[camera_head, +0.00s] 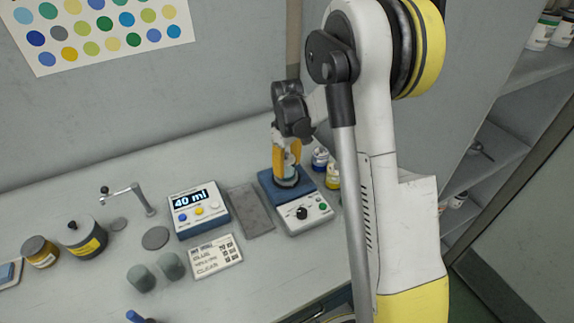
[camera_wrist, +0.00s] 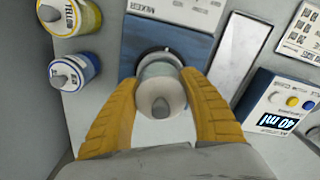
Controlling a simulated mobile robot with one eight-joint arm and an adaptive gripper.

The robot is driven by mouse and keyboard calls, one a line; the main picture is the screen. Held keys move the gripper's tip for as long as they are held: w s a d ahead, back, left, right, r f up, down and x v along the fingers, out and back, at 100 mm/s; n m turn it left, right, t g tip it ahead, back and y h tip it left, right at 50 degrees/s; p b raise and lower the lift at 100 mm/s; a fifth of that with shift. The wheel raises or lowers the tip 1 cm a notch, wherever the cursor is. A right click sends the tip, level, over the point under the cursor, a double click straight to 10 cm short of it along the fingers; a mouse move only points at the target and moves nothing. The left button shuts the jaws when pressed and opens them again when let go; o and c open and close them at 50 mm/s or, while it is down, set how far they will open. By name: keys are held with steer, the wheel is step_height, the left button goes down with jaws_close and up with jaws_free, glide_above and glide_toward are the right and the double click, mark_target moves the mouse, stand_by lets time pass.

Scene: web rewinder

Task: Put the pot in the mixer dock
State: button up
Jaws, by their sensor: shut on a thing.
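The mixer (camera_head: 306,211) stands on the bench, with a blue top and a pale front panel carrying a black knob and a green button. Its blue top also shows in the wrist view (camera_wrist: 186,40). The small pale grey-green pot (camera_wrist: 160,96), with a grey knob in its middle, is between the yellow fingers of my gripper (camera_wrist: 163,115). My gripper (camera_head: 287,160) points down over the mixer's blue top, shut on the pot. The pot is upright at the round dock (camera_wrist: 152,50), whose dark rim shows behind it. I cannot tell whether it is fully seated.
Yellow and blue paint bottles (camera_wrist: 75,70) stand close beside the mixer. A flat grey plate (camera_head: 250,210) and the dispenser reading 40 ml (camera_head: 199,209) lie to its left. The wall is behind.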

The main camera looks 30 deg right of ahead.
steer(key=shift+f+b, duration=0.35)
steer(key=shift+f, duration=0.05)
steer(key=o, duration=1.8)
steer(key=shift+r, duration=0.1)
steer(key=shift+r+p, duration=3.6)
steer(key=shift+r, duration=1.9)
